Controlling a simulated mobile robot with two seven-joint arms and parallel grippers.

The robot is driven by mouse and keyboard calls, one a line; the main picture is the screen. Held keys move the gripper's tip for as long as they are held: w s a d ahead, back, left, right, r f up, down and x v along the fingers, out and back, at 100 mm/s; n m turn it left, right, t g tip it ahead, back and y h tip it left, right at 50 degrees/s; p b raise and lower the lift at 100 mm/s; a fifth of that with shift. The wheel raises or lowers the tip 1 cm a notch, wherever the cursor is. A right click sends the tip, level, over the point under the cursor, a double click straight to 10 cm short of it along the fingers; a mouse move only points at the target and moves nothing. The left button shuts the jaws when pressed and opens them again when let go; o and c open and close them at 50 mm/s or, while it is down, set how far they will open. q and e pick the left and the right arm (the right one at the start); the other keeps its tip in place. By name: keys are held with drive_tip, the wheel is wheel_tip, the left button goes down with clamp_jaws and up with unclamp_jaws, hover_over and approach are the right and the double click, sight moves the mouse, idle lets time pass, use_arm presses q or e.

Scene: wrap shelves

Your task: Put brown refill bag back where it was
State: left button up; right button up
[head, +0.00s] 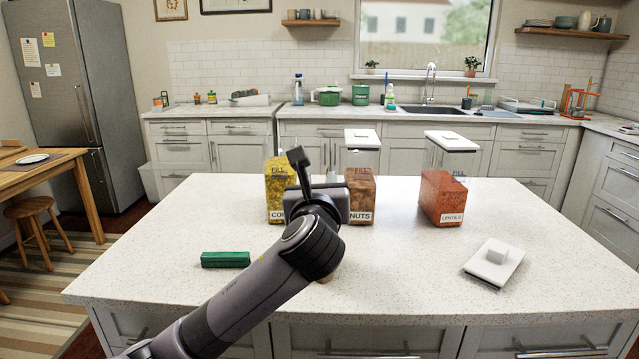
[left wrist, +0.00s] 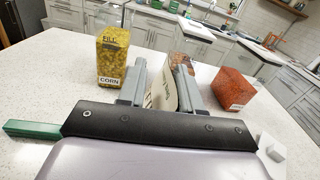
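My left gripper (head: 300,160) is over the middle of the island, in front of the corn and nuts containers. In the left wrist view its two fingers (left wrist: 160,88) close on a pale brown bag (left wrist: 160,95) with dark print, which I take as the brown refill bag. In the head view my arm hides nearly all of the bag; a small brown patch (head: 325,278) shows below the wrist. The corn container (head: 279,190) is yellow, the nuts container (head: 360,193) brown, the lentils container (head: 443,198) orange-red. My right gripper is not in view.
White lids show above the nuts (head: 362,138) and lentils (head: 451,140). A loose white lid (head: 493,264) lies at the right of the island (head: 420,280). A green block (head: 225,259) lies at the left. The front middle and far left are clear.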

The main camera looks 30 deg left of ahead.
use_arm(q)
drive_tip(key=shift+r, duration=0.1)
drive_tip(key=v, duration=1.2)
